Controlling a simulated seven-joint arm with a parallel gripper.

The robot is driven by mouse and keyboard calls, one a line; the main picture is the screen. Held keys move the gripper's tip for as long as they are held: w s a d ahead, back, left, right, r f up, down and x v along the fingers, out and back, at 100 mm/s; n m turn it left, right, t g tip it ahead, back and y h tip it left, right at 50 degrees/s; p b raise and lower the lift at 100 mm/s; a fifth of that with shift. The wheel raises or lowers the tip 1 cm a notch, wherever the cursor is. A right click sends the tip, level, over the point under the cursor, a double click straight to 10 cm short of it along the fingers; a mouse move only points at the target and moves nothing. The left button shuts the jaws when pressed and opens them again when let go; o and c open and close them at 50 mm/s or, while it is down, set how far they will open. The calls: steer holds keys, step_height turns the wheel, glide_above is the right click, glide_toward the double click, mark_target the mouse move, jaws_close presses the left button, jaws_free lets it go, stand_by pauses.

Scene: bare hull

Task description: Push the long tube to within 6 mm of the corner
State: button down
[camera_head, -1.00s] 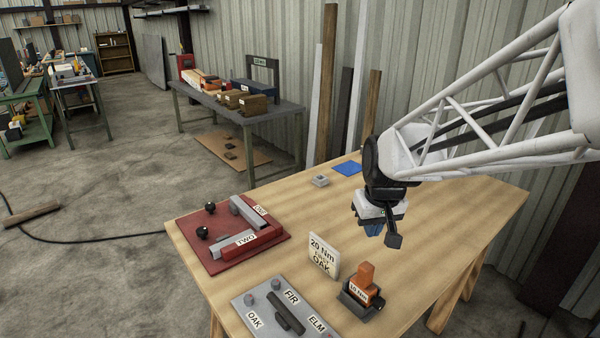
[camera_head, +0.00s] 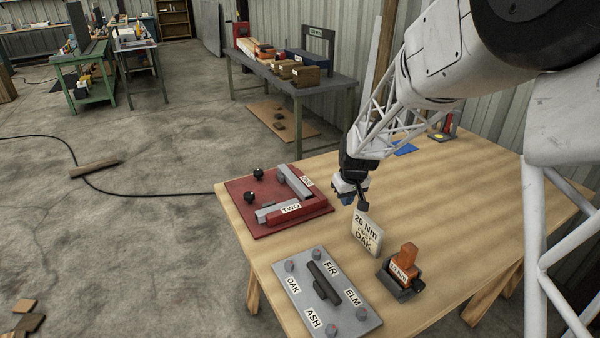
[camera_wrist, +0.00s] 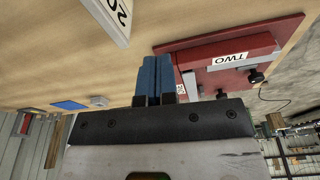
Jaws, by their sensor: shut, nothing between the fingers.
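A red fixture plate (camera_head: 245,190) lies on the wooden bench, with raised red fences labelled ONE and TWO forming a corner. Two grey bar-like tubes lie along them: one by ONE (camera_head: 290,178) and one by TWO (camera_head: 268,213). I cannot tell for sure which is the long tube, nor the size of any gap at the corner. My gripper (camera_head: 347,198) is shut and empty, above the bench to the right of the fixture and apart from it. In the wrist view, the blue fingers (camera_wrist: 157,72) are together, and part of the fixture (camera_wrist: 165,48) shows beyond them.
A white "20 Nm OAK" sign (camera_head: 366,234) stands close in front of my gripper. An orange tool in a dark holder (camera_head: 404,266) and a grey plate (camera_head: 300,287) with labelled bolts sit nearer. Two black knobs (camera_head: 258,173) rise from the fixture's left part.

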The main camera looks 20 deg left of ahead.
steer(key=shift+n, duration=0.6)
steer(key=a+f, duration=0.1)
steer(key=f, duration=0.1)
steer(key=w+a+f, duration=0.1)
steer(key=a+f, duration=0.1)
steer(key=f, duration=0.1)
steer(key=w+a+f, duration=0.1)
steer(key=f, duration=0.1)
steer(key=shift+w+a+f, duration=0.2)
steer(key=shift+w+a, duration=0.05)
steer(key=shift+a, duration=0.1)
steer(key=shift+f, duration=0.3)
steer(key=shift+a, duration=0.1)
